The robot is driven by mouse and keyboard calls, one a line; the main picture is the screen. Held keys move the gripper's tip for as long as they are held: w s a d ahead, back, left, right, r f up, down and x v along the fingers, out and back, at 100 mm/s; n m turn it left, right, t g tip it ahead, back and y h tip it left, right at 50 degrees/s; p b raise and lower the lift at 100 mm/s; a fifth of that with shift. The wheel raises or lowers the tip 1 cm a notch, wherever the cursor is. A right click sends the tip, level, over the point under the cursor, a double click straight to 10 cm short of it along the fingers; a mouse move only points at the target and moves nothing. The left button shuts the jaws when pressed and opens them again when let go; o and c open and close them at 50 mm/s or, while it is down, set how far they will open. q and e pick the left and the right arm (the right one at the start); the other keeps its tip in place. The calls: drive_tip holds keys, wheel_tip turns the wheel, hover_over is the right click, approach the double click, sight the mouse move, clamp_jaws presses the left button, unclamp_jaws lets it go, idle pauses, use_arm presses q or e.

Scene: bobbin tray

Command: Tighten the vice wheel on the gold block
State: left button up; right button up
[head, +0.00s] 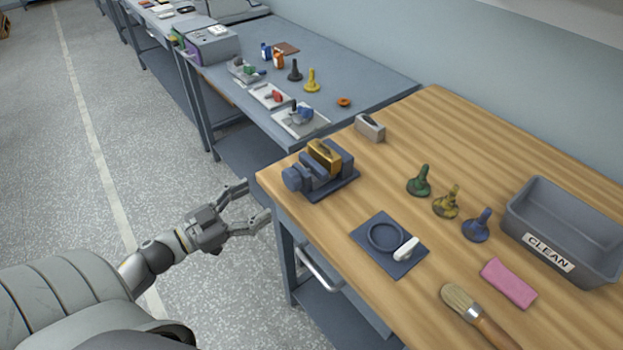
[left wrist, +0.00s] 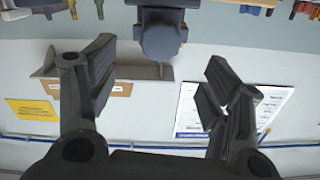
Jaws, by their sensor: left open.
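The dark blue vice (head: 333,186) sits at the near left corner of the wooden bench. The gold block (head: 323,153) stands between its jaws; I cannot tell how tightly it is clamped. The round vice wheel (head: 292,179) faces left, at the bench edge. My left gripper (head: 254,200) is open and empty, off the bench edge, to the left of and a little below the wheel in the head view. In the left wrist view, the wheel (left wrist: 160,40) shows at top centre, beyond the gap between the open fingers (left wrist: 160,62). My right gripper is not in view.
A drawer handle (head: 318,270) sticks out below the front edge.

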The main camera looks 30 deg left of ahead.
sight(287, 183)
use_arm(q)
drive_tip(key=p+x, duration=0.1)
drive_tip(key=x, duration=0.8)
drive_tip(key=shift+a+r+p, duration=0.15)
drive_tip(key=shift+p, duration=0.25)
drive_tip(key=shift+w+d, duration=0.3)
drive_tip(key=shift+w, duration=0.4)
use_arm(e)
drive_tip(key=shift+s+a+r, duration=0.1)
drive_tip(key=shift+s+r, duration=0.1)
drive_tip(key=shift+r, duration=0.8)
use_arm(q)
drive_tip(key=c, duration=1)
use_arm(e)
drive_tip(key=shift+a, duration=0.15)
